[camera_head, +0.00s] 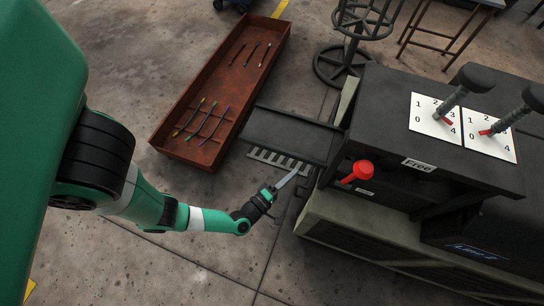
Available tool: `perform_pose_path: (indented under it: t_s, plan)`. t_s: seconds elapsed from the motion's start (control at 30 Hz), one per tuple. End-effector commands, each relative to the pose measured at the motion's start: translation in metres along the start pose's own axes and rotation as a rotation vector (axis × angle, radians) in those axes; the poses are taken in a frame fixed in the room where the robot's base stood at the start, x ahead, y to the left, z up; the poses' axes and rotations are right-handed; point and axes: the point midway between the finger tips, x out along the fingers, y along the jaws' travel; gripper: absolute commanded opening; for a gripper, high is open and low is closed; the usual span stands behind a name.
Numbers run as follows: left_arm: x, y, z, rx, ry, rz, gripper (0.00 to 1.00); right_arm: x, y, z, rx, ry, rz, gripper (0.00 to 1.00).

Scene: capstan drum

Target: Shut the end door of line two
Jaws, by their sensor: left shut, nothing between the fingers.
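A dark flat panel (290,133), which looks like an open end door, sticks out to the left from the dark machine (385,110). A blurred label that seems to read "Line 2" (480,252) is on the machine's lower right side. My left gripper (289,177) is shut and empty. In the picture it is just below the panel, near the slotted grey piece (270,158); I cannot tell whether it touches either. My right gripper is not in view.
A red lever (358,172) stands out from the machine beside a "Free" label (419,165). Two black-knobbed levers (462,92) (515,112) rise from numbered plates on top. A rusty tray (185,98) with several thin coloured rods lies behind. Bare floor lies in front.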

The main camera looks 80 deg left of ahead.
Motion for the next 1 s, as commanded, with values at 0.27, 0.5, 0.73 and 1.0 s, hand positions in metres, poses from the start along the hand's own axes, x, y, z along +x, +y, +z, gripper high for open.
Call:
perform_pose_path:
  t_s: [0.27,0.5,0.73,1.0]
  plan:
    - [-0.036,0.003,0.009,0.001,-0.007,-0.001,0.00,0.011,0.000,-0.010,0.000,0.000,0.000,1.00]
    - [-0.065,0.002,0.014,0.005,-0.006,-0.001,0.00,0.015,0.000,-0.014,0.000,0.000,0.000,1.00]
    - [-0.083,0.001,0.018,0.000,0.000,-0.001,0.00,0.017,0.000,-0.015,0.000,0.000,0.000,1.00]
    - [-0.087,0.000,0.017,0.002,0.005,-0.001,0.00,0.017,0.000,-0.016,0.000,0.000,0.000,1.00]
